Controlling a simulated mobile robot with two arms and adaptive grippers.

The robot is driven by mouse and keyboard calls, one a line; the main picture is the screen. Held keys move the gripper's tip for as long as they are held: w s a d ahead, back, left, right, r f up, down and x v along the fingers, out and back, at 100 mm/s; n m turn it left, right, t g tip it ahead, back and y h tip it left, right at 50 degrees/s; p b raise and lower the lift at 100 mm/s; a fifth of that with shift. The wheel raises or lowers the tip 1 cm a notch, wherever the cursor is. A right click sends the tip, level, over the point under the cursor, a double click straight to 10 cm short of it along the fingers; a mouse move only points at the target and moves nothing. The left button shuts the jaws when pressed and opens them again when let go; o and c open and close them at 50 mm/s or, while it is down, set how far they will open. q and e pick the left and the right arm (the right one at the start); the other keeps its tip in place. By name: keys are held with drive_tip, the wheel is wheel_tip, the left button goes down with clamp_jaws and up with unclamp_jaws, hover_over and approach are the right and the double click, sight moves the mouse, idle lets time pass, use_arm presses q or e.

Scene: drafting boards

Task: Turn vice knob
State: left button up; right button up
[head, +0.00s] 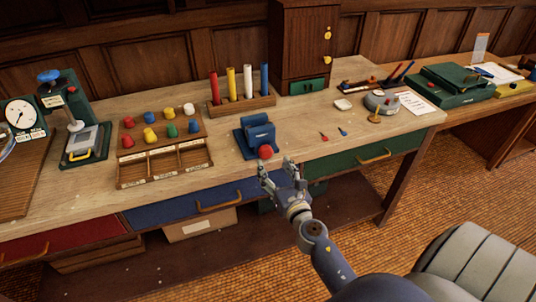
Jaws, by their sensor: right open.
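The small blue vice (257,134) stands near the front edge of the wooden workbench, at the middle of the head view. Its round red knob (265,152) faces the front of the bench. My right gripper (278,165) is open and empty, just below and to the right of the knob. Its fingers point up toward the knob; I cannot tell whether one touches it. My left gripper is not in view.
A tray of coloured pegs (160,132) and a divided wooden box (163,165) stand left of the vice. A rack of coloured rods (242,104) is behind it. Drawers with brass handles (218,204) line the bench front.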

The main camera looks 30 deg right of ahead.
sight(267, 155)
drive_tip(key=x, duration=0.6)
drive_tip(key=shift+a, duration=0.1)
drive_tip(key=c, duration=1.1)
